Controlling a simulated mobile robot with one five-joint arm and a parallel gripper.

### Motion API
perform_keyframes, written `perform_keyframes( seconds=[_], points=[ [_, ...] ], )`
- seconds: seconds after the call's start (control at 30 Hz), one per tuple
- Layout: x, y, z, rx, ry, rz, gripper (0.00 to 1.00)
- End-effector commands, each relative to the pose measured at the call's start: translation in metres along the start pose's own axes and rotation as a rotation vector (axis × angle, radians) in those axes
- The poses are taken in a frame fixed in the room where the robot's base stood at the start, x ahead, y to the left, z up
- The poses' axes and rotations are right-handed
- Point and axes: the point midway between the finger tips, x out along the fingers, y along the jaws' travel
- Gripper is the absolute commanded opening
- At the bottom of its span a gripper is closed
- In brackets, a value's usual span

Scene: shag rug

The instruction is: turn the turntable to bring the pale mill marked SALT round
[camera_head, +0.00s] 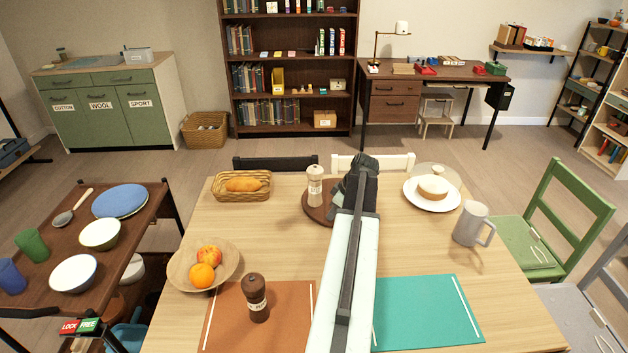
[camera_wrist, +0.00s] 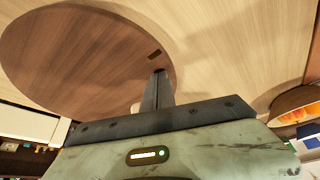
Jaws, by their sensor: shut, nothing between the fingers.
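The turntable (camera_head: 313,214) is a dark brown round disc in the middle of the table, partly hidden behind my arm. The pale mill (camera_head: 315,186) stands upright on its left part, with a label too small to read surely. My gripper (camera_head: 362,170) is over the right side of the turntable in the head view, its fingertips hidden. In the wrist view the turntable (camera_wrist: 70,55) fills the upper left, with a small dark mark near its rim. My shut fingers (camera_wrist: 159,78) show at that rim with nothing between them. I cannot tell whether they touch it.
A dark mill (camera_head: 255,298) stands on the orange mat (camera_head: 225,320). Bare wood shows left of the turntable.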

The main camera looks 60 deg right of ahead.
Motion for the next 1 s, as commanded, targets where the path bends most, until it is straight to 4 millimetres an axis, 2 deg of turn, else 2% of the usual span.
perform_keyframes(
  seconds=[0.67, 1.0],
  points=[
    [-0.005, 0.004, 0.015, 0.0, -0.006, 0.0, 0.0],
    [-0.005, 0.004, 0.016, 0.0, -0.006, 0.0, 0.0]
  ],
)
